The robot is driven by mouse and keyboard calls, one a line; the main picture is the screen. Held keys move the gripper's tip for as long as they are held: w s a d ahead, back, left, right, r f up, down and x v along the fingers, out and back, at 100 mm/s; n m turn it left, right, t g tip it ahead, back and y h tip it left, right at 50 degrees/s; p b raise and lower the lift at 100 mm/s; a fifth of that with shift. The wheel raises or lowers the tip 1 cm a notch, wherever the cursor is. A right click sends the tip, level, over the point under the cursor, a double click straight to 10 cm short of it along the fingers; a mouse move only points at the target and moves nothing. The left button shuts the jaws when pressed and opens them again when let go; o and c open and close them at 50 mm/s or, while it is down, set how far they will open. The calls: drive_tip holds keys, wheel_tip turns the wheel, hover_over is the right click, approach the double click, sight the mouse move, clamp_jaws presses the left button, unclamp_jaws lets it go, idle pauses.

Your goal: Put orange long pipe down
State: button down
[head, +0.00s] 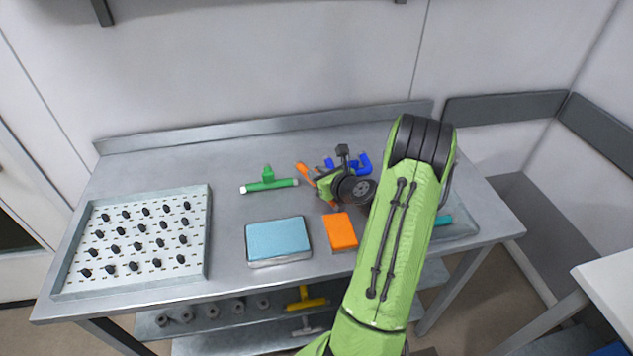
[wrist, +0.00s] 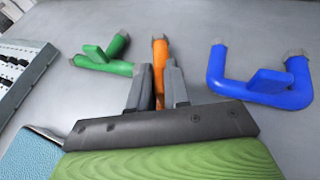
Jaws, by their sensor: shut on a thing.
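The orange long pipe (wrist: 159,62) runs between the two fingers of my gripper (wrist: 160,85) in the wrist view, its grey-tipped end pointing away. My gripper is shut on it. In the head view, part of the orange pipe (head: 303,170) shows just left of my gripper, and the wrist hides much of the rest. The pipe is at or close to the table top; I cannot tell whether it touches.
A green pipe (head: 270,185) lies left of my gripper and a blue U-shaped pipe (wrist: 262,78) lies right. A blue sponge-like block (head: 278,240), an orange block (head: 340,231) and a pegged tray (head: 197,240) are on the table (head: 225,210). Bare table lies between the tray and green pipe.

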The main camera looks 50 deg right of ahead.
drive_tip(key=shift+f, duration=0.75)
drive_tip(key=shift+r, duration=0.1)
drive_tip(key=c, duration=1.5)
unclamp_jaws()
drive_tip(key=o, duration=0.4)
